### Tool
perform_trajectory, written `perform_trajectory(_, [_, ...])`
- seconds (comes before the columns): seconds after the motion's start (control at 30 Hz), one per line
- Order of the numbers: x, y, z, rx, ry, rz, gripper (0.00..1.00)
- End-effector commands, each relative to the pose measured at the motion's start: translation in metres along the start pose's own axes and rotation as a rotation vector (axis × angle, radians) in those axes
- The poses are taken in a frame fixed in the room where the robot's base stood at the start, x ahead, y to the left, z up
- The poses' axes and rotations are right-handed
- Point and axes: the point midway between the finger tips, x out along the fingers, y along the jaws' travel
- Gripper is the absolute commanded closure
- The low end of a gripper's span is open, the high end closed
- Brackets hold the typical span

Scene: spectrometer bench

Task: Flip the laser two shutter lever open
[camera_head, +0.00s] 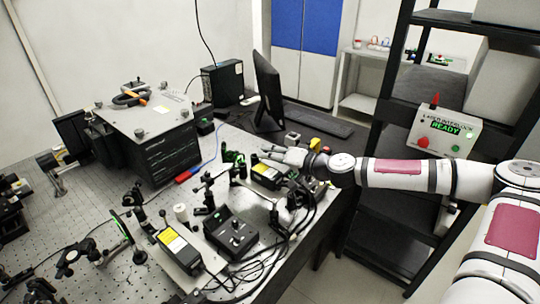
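My gripper (268,153) reaches in from the right over the right side of the optical bench (85,215). Its fingers are small in this view, and I cannot tell whether they are open or shut. A dark laser box with a yellow label (265,171) sits just below the gripper in the picture, partly hidden by it. A second yellow-labelled laser box (181,249) stands nearer the front on a light plate. I cannot tell which one is laser two. No shutter lever can be made out clearly at this size.
A black control box (231,235) and loose cables (262,268) lie between the lasers. Optic posts (137,228) crowd the front left. A large black instrument (160,135), a monitor (267,85) and a keyboard (316,118) stand behind. A READY interlock panel (443,131) is at right.

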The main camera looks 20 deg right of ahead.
Motion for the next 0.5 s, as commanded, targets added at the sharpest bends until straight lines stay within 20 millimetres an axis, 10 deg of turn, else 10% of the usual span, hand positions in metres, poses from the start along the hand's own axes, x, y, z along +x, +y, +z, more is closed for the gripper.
perform_trajectory(0.3, [0.0033, 0.0003, -0.0001, 0.001, 0.000, 0.001, 0.76])
perform_trajectory(0.5, [0.0031, 0.0003, -0.0001, 0.000, 0.000, 0.001, 1.00])
